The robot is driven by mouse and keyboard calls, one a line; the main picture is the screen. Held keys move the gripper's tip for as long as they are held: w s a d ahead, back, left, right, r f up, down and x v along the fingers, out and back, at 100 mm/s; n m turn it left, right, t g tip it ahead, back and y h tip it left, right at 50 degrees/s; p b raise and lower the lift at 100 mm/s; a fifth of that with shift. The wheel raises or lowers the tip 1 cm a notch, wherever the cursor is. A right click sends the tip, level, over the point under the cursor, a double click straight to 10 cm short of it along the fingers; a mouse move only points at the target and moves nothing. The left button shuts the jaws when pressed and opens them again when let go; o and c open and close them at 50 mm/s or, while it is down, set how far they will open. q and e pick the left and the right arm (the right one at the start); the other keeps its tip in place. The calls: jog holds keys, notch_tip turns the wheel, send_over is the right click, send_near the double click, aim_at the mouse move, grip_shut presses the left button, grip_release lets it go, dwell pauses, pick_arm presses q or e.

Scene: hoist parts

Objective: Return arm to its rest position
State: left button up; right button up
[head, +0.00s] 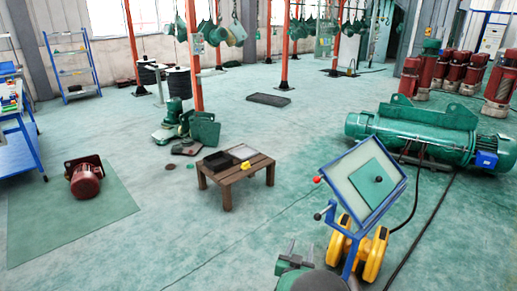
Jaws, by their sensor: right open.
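My right gripper (301,247) shows at the bottom of the head view, right of centre. It has grey fingers on a green body, and it is open with nothing seen between the fingers. A dark rounded part of my own arm shows just below it. The gripper is left of a tilted blue-framed panel and appears apart from it. My left gripper is not in view.
A tilted panel (350,171) on a blue frame with yellow wheels stands close at right. A large green hoist (415,133) lies behind right. A red motor (86,180) sits on a green mat.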

jog(key=s+r+n+g+y+p, duration=0.1)
jog(key=s+g, duration=0.5)
jog(key=s, duration=1)
jog(key=s+d+r+n+g+y+p, duration=0.1)
jog(key=s+n+g+y, duration=0.3)
jog(key=s, duration=1.3)
jog(key=shift+s+r+g+y, duration=0.15)
jog(key=shift+r+g+y, duration=0.35)
jog(key=shift+g+y, duration=0.45)
jog(key=shift+d, duration=0.2)
jog(key=shift+a, duration=0.1)
